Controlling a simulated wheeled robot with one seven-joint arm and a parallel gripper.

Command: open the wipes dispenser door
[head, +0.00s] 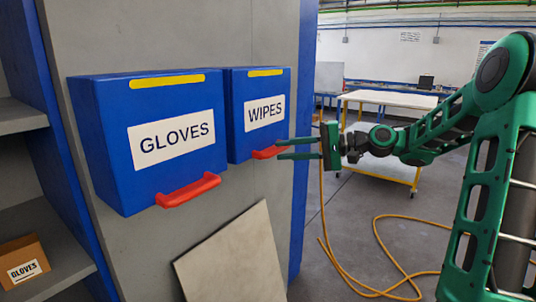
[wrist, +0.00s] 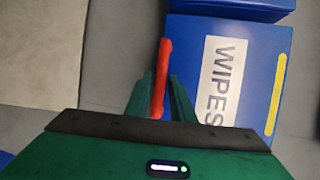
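The blue wipes dispenser (head: 236,135) is mounted on the grey panel, with a white WIPES label and a yellow strip near its top. Its front looks closed. A red handle (head: 264,153) sticks out at its lower edge. My gripper (head: 279,149) reaches in from the right with its two green fingers apart, one above the other, at the handle's right end. In the wrist view the red handle (wrist: 162,70) lies between the fingers, with a narrow gap showing beside it. The dispenser (wrist: 208,30) also shows there, turned sideways.
A larger blue gloves dispenser (head: 110,145) with its own red handle (head: 188,190) hangs just left. A grey slab (head: 235,258) leans below. An orange hose (head: 380,250) lies on the floor. A white-topped table (head: 390,99) stands behind at right.

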